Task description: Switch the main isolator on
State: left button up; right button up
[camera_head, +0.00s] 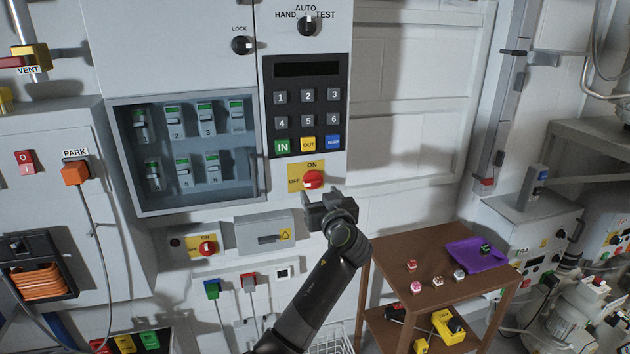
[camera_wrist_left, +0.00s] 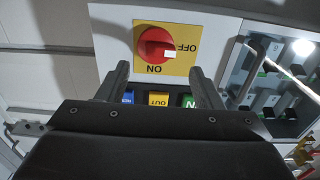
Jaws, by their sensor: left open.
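A red rotary knob (camera_head: 313,179) sits on a yellow plate marked ON and OFF below the keypad on the grey panel. In the left wrist view the picture is turned over, and the knob (camera_wrist_left: 155,47) has a white mark on the side towards OFF. My left gripper (camera_head: 328,202) is just below and in front of the knob, partly overlapping the plate's lower right in the head view. In the wrist view its two fingers (camera_wrist_left: 158,84) stand apart with nothing between them, and the knob lies beyond their tips. I see no contact. My right gripper is not in view.
The keypad (camera_head: 307,108) is above the knob. A glass-fronted breaker box (camera_head: 192,205) is to the left. A smaller red switch (camera_head: 207,248) and a grey box (camera_head: 264,235) are below. A brown table (camera_head: 390,252) stands to the right.

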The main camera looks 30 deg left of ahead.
aim_at(313, 184)
pick_arm(q)
jog(key=shift+p+x, duration=0.55)
jog(key=shift+x, duration=2.1)
jog(key=c, duration=1)
